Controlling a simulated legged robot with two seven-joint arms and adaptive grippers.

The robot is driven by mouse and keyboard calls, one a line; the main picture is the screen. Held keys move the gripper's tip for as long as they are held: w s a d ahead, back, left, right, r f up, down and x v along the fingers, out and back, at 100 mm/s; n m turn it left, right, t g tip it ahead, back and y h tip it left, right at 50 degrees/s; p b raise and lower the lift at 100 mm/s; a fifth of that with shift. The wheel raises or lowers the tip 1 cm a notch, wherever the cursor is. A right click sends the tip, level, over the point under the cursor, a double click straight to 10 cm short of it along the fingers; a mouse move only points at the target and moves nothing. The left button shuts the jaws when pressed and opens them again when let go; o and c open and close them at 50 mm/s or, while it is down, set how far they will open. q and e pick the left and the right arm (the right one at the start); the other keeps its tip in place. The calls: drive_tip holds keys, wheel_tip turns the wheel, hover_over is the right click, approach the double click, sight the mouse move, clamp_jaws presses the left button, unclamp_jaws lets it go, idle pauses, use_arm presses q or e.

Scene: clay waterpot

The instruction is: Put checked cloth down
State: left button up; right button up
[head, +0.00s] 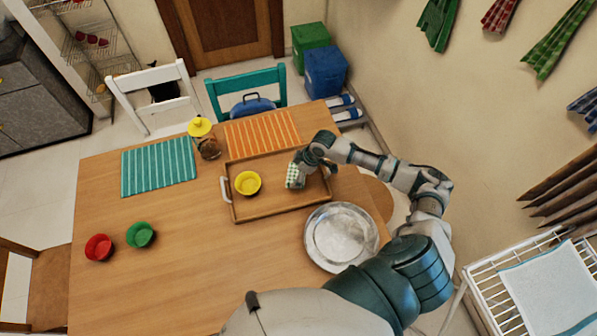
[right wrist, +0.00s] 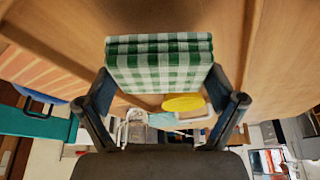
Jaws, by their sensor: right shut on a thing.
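The checked cloth (head: 293,176) is green and white and folded into a small block. My right gripper (head: 300,167) is shut on it, over the wooden tray (head: 276,210). In the right wrist view the cloth (right wrist: 160,66) sits between the two fingers of the right gripper (right wrist: 165,100). I cannot tell whether the cloth touches the tray. A yellow bowl (head: 248,183) stands in the tray, left of the cloth. My left gripper is not in view.
A metal plate (head: 341,238) lies in front of the tray, below my right arm. Red (head: 98,247) and green (head: 141,234) bowls stand at the left. An orange striped mat (head: 262,131), a teal striped mat (head: 158,166) and a clay pot (head: 209,148) lie behind. The table's front left is clear.

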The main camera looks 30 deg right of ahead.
drive_tip(key=d, duration=0.1)
drive_tip(key=w+d, duration=0.1)
drive_tip(key=w+d+f, duration=0.1)
drive_tip(key=shift+d, duration=0.35)
drive_tip(key=shift+a+f, duration=0.15)
drive_tip(key=shift+f, duration=0.1)
drive_tip(key=shift+s+a+f, duration=0.1)
drive_tip(key=shift+a+f, duration=0.2)
drive_tip(key=shift+f, duration=0.25)
drive_tip(key=shift+a+f, duration=0.3)
drive_tip(key=shift+f, duration=0.2)
drive_tip(key=shift+a, duration=0.2)
drive_tip(key=shift+f, duration=0.1)
drive_tip(key=shift+d+f, duration=0.1)
drive_tip(key=shift+d, duration=0.05)
drive_tip(key=o, duration=0.7)
drive_tip(key=shift+d, duration=0.2)
drive_tip(key=shift+d+f, duration=0.15)
drive_tip(key=shift+d, duration=0.2)
drive_tip(key=shift+a+r, duration=0.1)
drive_tip(key=shift+r, duration=0.45)
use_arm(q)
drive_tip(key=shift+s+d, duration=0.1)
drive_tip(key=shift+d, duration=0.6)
use_arm(e)
drive_tip(key=shift+v, duration=5.6)
